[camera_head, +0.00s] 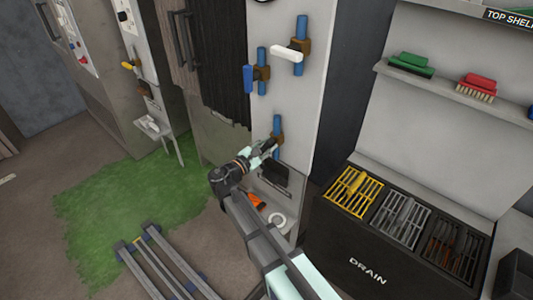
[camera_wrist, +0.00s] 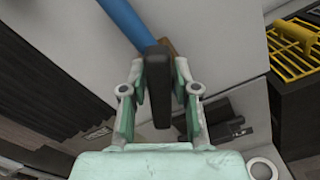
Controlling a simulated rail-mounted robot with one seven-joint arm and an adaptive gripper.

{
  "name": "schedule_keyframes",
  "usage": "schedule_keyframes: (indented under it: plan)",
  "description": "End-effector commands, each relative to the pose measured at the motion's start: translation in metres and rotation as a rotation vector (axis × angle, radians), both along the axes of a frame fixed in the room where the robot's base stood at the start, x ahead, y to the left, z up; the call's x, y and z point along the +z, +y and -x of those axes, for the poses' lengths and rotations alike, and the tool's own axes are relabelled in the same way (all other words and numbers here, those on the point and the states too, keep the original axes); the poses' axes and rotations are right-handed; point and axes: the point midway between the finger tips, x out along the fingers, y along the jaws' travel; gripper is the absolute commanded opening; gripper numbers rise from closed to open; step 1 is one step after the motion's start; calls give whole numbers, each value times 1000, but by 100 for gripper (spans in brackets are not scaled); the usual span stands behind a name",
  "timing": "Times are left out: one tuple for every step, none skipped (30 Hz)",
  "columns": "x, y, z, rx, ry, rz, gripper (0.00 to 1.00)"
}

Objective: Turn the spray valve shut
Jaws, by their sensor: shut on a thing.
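A valve with a black lever handle (camera_wrist: 158,88) sits on a blue pipe (camera_wrist: 122,22) with a brown body (camera_wrist: 169,47). In the head view it is the lowest of three valves on the pale panel, with its blue pipe (camera_head: 277,124) and brown body (camera_head: 279,139) showing. My gripper (camera_head: 270,147) is at this valve. In the wrist view my gripper (camera_wrist: 158,92) has one finger on each side of the black handle and is shut on it. No label naming the spray valve is legible.
Above are a blue-handled valve (camera_head: 249,78) and a white-handled valve (camera_head: 286,54). A low shelf with an orange item (camera_head: 256,201) and a white ring (camera_head: 277,219) lies below. The drain unit (camera_head: 330,240) stands right; rails (camera_head: 160,262) lie on the floor left.

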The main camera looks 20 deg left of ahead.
Motion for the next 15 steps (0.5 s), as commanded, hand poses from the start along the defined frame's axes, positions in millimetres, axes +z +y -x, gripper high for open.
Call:
schedule_keyframes:
  plan:
    - [-9,-1,1,1,-15,-46,0]
    - [-9,-1,1,0,-26,-73,0]
    - [-10,-2,1,0,-40,-108,0]
    - [-10,-2,1,0,-51,-134,0]
    - [-10,-2,1,0,-62,-161,0]
    - [-10,-3,1,0,-76,-196,0]
    - [-11,-3,1,0,-87,-223,0]
    - [-11,-3,1,1,-98,-248,0]
    - [-11,-3,1,1,-112,-284,0]
    - [-12,-4,2,1,-123,-310,0]
    - [-12,-4,2,1,-134,-336,0]
    - [-13,-4,2,1,-148,-372,0]
    - [-13,-4,2,1,-159,-398,0]
    - [-13,-4,2,1,-169,-424,0]
    - [-14,-5,2,1,-183,-460,0]
